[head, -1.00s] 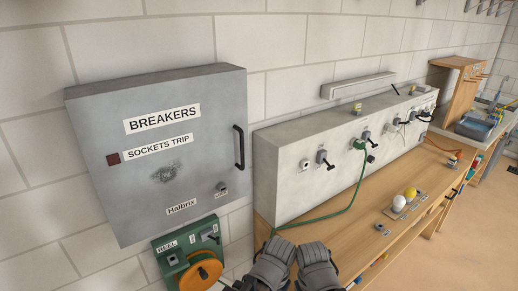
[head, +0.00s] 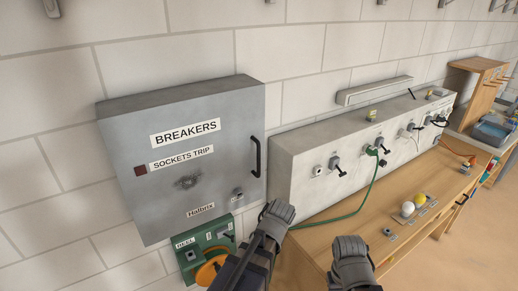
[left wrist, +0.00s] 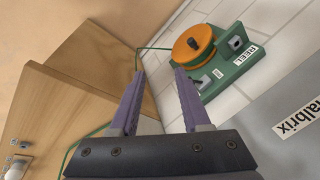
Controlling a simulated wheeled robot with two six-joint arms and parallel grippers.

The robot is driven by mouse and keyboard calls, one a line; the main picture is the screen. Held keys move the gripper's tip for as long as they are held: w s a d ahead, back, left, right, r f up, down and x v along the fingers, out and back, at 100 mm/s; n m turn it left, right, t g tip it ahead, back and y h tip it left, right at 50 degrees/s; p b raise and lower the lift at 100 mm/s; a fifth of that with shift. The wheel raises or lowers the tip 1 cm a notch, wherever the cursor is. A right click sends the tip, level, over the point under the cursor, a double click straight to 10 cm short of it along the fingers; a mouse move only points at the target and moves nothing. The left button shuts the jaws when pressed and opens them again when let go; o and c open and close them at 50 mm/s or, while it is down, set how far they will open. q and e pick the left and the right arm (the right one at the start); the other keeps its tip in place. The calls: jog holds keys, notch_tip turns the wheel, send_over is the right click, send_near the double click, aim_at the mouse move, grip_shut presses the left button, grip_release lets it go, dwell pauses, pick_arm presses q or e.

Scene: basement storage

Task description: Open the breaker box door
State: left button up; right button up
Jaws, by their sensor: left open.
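The grey breaker box (head: 215,130) hangs on the wall at left in the head view, its door shut. A black upright bar handle (head: 257,157) sits at the door's right edge, above a small latch marked LOCK (head: 237,194). My left gripper (head: 277,215) is below and slightly right of the handle, apart from it, and empty. Its open fingers show in the left wrist view (left wrist: 158,85), with a grey corner of the box (left wrist: 295,115) at right; the handle is not visible there. My right gripper (head: 350,255) is low in the head view; its fingers are hidden.
A green cable reel unit (head: 207,248) with an orange drum is under the box. A white socket panel (head: 320,180) stands to the right on a wooden bench (head: 330,232), with a green cable hanging from it. Open wall lies left of the box.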

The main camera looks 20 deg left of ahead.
pick_arm(q)
jog(key=w+a+r+n+t+y, duration=0.3)
jog(key=w+a+r+n+y, duration=0.25)
jog(key=w+r+y, duration=0.3)
jog(key=w+d+r+n+t+y, duration=0.2)
jog(key=w+r, duration=0.1)
jog(key=r, duration=0.3)
jog(key=w+d+r+n+t+y, duration=0.1)
jog(key=w+d+r+n+y, duration=0.1)
jog(key=r, duration=0.5)
jog(key=shift+w+d+n+t+y, duration=0.35)
jog(key=shift+w+d+n+t, duration=0.05)
jog(key=shift+d+n, duration=0.15)
jog(key=shift+a, duration=0.1)
